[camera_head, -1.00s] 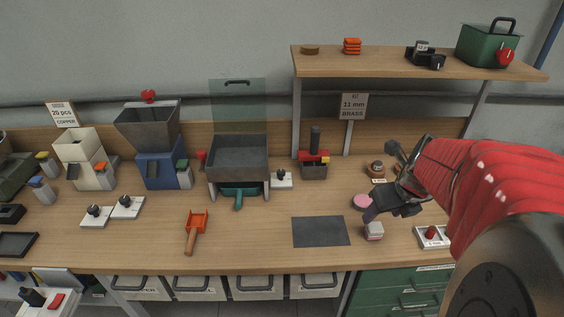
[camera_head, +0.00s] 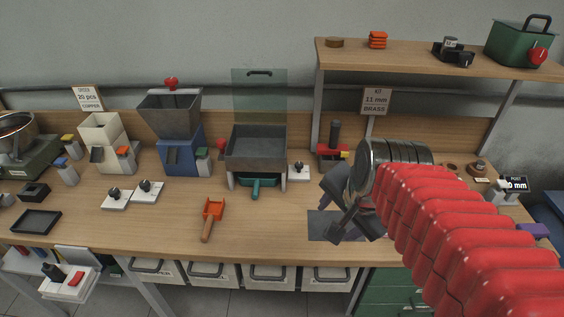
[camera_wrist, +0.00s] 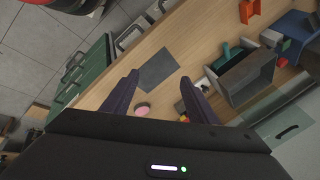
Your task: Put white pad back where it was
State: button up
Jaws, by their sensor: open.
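My gripper (camera_head: 336,208) is open over the dark grey mat (camera_head: 319,226) on the bench in the head view. In the wrist view its two purple fingers stand apart, nothing held between them (camera_wrist: 160,76), with the mat (camera_wrist: 160,66) beyond. A pink disc (camera_wrist: 142,110) lies on the bench near the mat. I cannot pick out the white pad for sure. White plates with black knobs stand on the bench at the left (camera_head: 116,198) and by the grey bin (camera_head: 298,172). My arm hides the bench right of the mat in the head view.
An orange scoop (camera_head: 209,220) lies left of the mat. The grey bin (camera_head: 257,150), blue hopper (camera_head: 178,150) and cream hopper (camera_head: 103,145) stand along the back. A wooden shelf (camera_head: 410,58) overhangs the right side. Bare bench lies between scoop and mat.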

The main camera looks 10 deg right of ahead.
jog(key=s+a+r+n, duration=0.1)
jog(key=s+a+n, duration=0.3)
jog(key=n, duration=0.8)
jog(key=shift+a+r+n, duration=0.2)
jog(key=shift+a+n, duration=0.2)
jog(key=shift+a, duration=0.7)
jog(key=shift+s, duration=0.1)
